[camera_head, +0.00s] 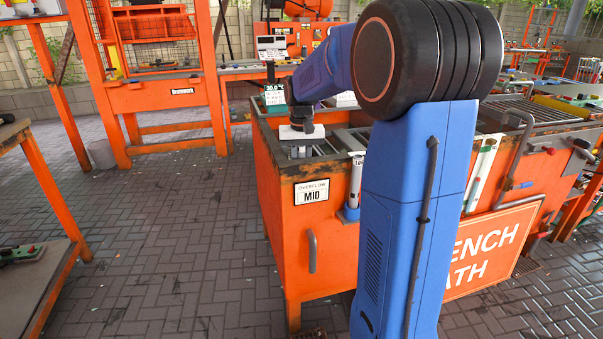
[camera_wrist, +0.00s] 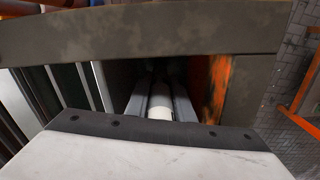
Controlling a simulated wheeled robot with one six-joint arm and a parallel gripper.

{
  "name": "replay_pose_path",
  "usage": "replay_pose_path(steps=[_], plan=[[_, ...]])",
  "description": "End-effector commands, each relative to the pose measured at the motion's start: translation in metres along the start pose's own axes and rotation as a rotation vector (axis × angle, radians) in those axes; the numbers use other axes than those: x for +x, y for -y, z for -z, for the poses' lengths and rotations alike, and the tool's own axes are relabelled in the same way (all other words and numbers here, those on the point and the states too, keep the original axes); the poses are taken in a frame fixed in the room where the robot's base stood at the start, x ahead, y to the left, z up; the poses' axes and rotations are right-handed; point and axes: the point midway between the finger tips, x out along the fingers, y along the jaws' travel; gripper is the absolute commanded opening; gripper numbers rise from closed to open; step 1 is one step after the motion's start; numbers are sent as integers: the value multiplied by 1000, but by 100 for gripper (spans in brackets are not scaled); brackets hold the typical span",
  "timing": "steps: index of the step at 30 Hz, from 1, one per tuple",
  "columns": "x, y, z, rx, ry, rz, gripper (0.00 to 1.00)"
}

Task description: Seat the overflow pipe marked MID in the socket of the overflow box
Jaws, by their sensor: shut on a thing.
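My gripper (camera_head: 301,152) points down into the opening at the left corner of the orange bath. In the wrist view, its two grey fingers are shut on a white pipe (camera_wrist: 160,104). The pipe runs down into the dark opening; its marking, lower end and the socket are hidden, so I cannot tell whether it is seated. The overflow box's rim (camera_wrist: 150,32) crosses the top of the wrist view. A plate (camera_head: 312,192) reading OVERFLOW MID is on the bath's front below my gripper.
Another white pipe (camera_head: 355,182) stands upright in a blue holder on the bath's front, right of the plate, close to my arm.

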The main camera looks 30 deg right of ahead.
Motion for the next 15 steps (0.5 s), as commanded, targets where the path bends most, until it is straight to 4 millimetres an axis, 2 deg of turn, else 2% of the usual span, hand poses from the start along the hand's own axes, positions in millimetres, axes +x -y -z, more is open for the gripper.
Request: replay_pose_path(steps=[2, 12, 13, 15], plan=[[5, 0, 0, 0, 0, 0, 0], [8, 0, 0, 0, -1, 0, 0], [8, 0, 0, 0, -1, 0, 26], [8, 0, 0, 0, -1, 0, 40]])
